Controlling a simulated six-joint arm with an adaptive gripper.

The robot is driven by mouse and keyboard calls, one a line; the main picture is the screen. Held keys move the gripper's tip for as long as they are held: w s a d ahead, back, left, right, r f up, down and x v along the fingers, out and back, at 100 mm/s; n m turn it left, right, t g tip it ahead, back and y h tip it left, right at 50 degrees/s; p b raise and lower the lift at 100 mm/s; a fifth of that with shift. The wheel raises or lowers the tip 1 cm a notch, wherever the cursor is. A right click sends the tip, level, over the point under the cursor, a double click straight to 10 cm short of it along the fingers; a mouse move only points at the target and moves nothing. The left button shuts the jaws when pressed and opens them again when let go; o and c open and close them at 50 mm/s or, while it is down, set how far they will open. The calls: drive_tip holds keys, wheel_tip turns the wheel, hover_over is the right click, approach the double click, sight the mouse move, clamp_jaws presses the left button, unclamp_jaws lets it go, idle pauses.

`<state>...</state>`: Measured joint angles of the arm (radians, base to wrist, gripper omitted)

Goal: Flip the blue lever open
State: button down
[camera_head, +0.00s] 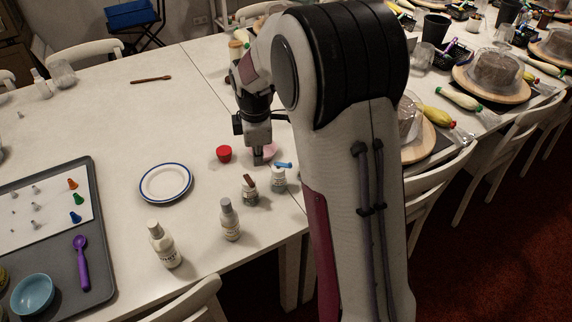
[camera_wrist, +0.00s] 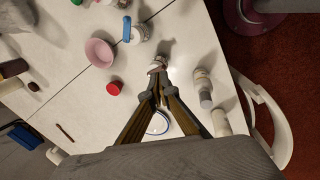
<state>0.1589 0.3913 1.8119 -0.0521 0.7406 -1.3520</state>
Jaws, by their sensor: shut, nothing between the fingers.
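The blue lever (camera_head: 284,164) sits across the top of a small white bottle (camera_head: 279,180) right of the table's middle. In the wrist view the blue lever (camera_wrist: 127,29) shows on its bottle (camera_wrist: 140,34) at the upper middle. A similar bottle with a brown lever (camera_head: 249,183) stands just to its left; it also shows in the wrist view (camera_wrist: 158,65), by my fingertips in the picture. My gripper (camera_head: 258,158) points down behind these bottles, shut and empty. In the wrist view its fingertips (camera_wrist: 157,79) meet, apart from the blue lever.
A red cup (camera_head: 224,154) and a pink bowl (camera_head: 270,150) are close to my gripper. A white bottle (camera_head: 231,220) and another (camera_head: 164,246) stand nearer the front edge. A blue-rimmed plate (camera_head: 166,182) and a grey tray (camera_head: 97,225) lie left.

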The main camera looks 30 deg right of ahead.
drive_tip(key=shift+s+d+f+n+t+h, duration=0.1)
drive_tip(key=shift+s+d+n+h, duration=0.35)
drive_tip(key=shift+n, duration=1.4)
drive_tip(key=shift+s+d+f+n+t+h, duration=0.1)
drive_tip(key=shift+s+d+n+h, duration=0.35)
drive_tip(key=shift+n, duration=1.45)
drive_tip(key=shift+s+d+f+n+t+h, duration=0.15)
drive_tip(key=shift+d+n+h, duration=0.5)
drive_tip(key=shift+n, duration=1.2)
drive_tip(key=shift+d+r, duration=0.1)
drive_tip(key=shift+d, duration=0.05)
drive_tip(key=w+d+f, duration=0.4)
drive_tip(key=d+f, duration=0.2)
drive_tip(key=f, duration=0.3)
drive_tip(key=shift+w+f, duration=0.15)
drive_tip(key=shift+w, duration=0.1)
drive_tip(key=shift+d, duration=0.1)
